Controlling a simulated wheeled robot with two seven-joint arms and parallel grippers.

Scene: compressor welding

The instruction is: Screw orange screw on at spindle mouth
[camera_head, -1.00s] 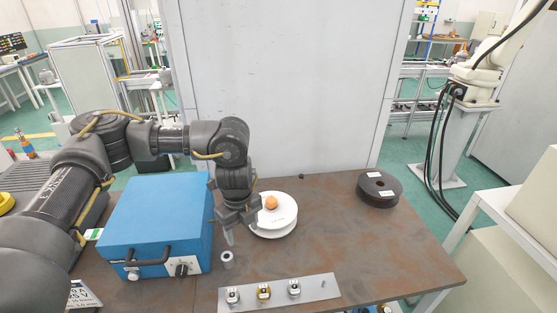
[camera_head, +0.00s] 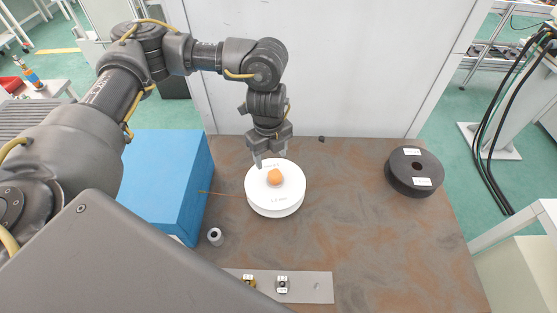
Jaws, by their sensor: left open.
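The orange screw (camera_head: 275,177) sits at the centre of the white spool (camera_head: 274,204), at the spindle mouth. The spool lies flat on the brown table. My left gripper (camera_head: 270,158) is open, with its fingers pointing down at the far side of the spool, just behind the orange screw. No object shows between its fingers. I cannot tell whether a fingertip touches the spool. My right gripper is out of view.
A blue box (camera_head: 165,180) stands left of the spool, partly hidden by my own dark link. A small grey cylinder (camera_head: 215,236) stands near it. A metal plate (camera_head: 318,287) with small parts lies in front. A black spool (camera_head: 414,172) lies right, with bare table between.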

